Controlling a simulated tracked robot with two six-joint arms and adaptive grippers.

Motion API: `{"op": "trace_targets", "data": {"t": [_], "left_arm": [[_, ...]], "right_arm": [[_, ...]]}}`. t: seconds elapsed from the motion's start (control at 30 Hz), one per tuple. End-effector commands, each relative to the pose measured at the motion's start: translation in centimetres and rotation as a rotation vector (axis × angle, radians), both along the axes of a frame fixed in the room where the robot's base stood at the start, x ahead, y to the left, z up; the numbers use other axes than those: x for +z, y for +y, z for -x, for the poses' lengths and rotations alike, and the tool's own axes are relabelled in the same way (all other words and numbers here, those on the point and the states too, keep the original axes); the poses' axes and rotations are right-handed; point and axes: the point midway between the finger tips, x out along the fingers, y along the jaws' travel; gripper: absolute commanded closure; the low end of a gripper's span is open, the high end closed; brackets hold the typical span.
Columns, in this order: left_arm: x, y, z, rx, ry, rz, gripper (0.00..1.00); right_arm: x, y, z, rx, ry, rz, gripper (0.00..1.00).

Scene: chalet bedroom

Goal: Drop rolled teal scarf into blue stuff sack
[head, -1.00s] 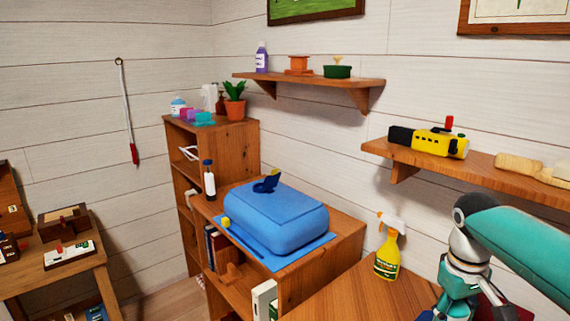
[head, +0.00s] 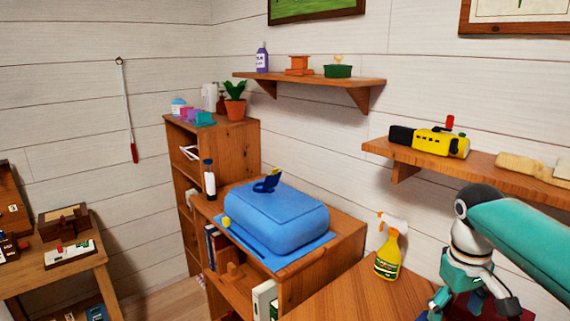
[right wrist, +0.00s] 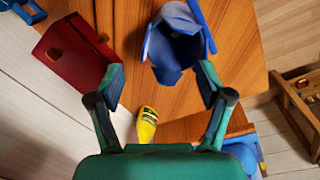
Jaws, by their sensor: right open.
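A blue open-topped container (right wrist: 158,68), which looks like the stuff sack, stands on a wooden surface in the right wrist view. Its opening faces my camera, and its inside is partly visible. My right gripper (right wrist: 160,86) is open, with its two fingers spread wide and nothing between the tips. The sack lies beyond the fingertips, nearer the right finger; I cannot tell the gap. I cannot make out the rolled teal scarf in either view. My left gripper is not in view.
A red box (right wrist: 70,55) is left of the sack. A yellow spray bottle (head: 388,252) stands on the wooden top and shows in the wrist view (right wrist: 147,125). A large blue case (head: 275,218) sits on the low bookcase. A wall shelf (head: 480,172) is above my right arm.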

Motion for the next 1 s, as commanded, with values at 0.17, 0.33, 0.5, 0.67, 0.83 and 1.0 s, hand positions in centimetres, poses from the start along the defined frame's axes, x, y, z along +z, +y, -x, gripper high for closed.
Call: {"op": "trace_targets", "data": {"t": [0.17,0.33,0.5,0.67,0.83,1.0], "left_arm": [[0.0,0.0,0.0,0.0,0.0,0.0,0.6],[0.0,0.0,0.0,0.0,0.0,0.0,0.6],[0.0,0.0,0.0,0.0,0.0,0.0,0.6],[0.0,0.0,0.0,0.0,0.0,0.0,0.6],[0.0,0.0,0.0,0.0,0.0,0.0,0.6],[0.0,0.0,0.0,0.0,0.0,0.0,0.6]], "right_arm": [[3.3,0.4,-0.1,0.0,-0.006,-0.001,0.21],[6.5,0.7,-0.1,0.0,-0.005,-0.001,0.21],[8.7,0.9,0.0,0.002,-0.002,0.0,0.21],[9.9,0.9,0.0,0.001,-0.001,0.0,0.21],[10.3,1.0,0.1,0.002,0.0,-0.001,0.21],[10.3,1.0,0.1,0.002,0.001,-0.001,0.21]]}}
